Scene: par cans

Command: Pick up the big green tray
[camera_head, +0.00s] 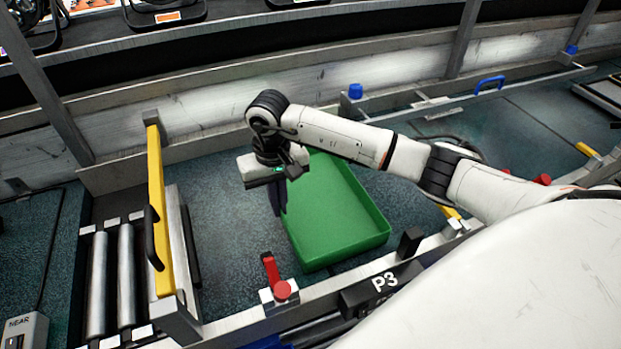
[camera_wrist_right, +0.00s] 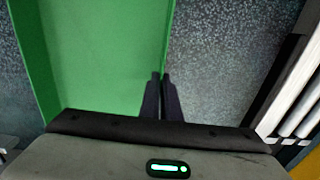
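The big green tray (camera_head: 335,215) is an empty, shallow rectangular tray lying on the dark speckled floor of the bay, beyond the P3 rail. My right gripper (camera_head: 279,212) points down at the tray's left wall. In the right wrist view the two dark fingers (camera_wrist_right: 161,76) are close together, one over the green tray (camera_wrist_right: 105,50) and one over the grey floor, with the tray's wall running between them. They look shut on that wall. The lower part of the grip is partly hidden. My left gripper is not in view.
A yellow bar (camera_head: 156,205) and metal rollers (camera_head: 110,280) stand on the left. A red lever (camera_head: 270,270) sits on the front rail, near the tray. A white metal wall (camera_head: 220,100) runs behind. Bare floor lies left of the tray.

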